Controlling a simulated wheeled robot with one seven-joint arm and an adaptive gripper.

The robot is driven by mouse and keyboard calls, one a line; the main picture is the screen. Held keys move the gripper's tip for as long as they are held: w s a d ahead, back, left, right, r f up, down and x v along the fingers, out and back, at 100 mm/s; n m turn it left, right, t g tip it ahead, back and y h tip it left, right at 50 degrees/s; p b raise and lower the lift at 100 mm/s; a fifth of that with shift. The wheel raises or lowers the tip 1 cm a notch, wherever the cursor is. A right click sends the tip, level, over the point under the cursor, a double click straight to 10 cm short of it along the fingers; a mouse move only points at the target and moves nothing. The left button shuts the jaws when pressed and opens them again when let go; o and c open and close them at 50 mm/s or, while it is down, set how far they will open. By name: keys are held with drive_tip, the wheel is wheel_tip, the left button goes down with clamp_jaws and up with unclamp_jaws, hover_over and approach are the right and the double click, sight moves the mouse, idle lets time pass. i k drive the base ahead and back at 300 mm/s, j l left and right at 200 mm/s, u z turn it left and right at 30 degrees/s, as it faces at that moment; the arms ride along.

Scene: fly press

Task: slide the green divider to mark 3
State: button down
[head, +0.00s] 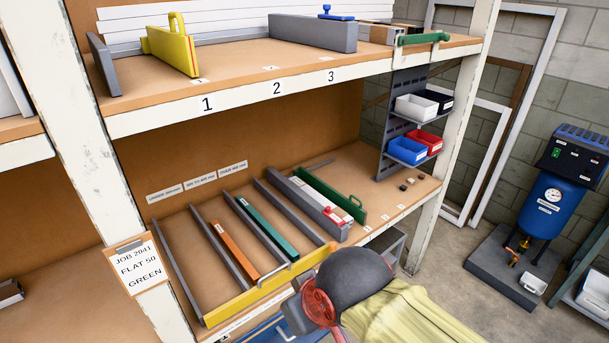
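The green divider (335,196) is a thin upright plate with a loop handle at its front end. It stands on the lower shelf, right of a long grey block, and runs from back to front. Small white labels (385,217) sit along the shelf front to its right; their print is too small to read. A large 3 (331,76) is on the upper shelf's front edge, with 1 and 2 to its left. My gripper's fingers are not seen. A dark dome with a red disc and yellow cover, apparently my arm, fills the bottom centre.
A yellow front rail (265,288) crosses the lower shelf's left part, before grey dividers and orange and green bars. Small blocks (411,183) lie at its right end. The upper shelf holds a yellow divider (172,50) and a green-handled piece (423,38). Bins (407,150) hang right.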

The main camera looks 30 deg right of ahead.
sight(360, 214)
drive_tip(key=i+l, duration=0.2)
drive_tip(key=l, duration=0.15)
drive_tip(key=i+l, duration=0.15)
drive_tip(key=l, duration=0.2)
drive_tip(key=i+l, duration=0.2)
drive_tip(key=l, duration=0.15)
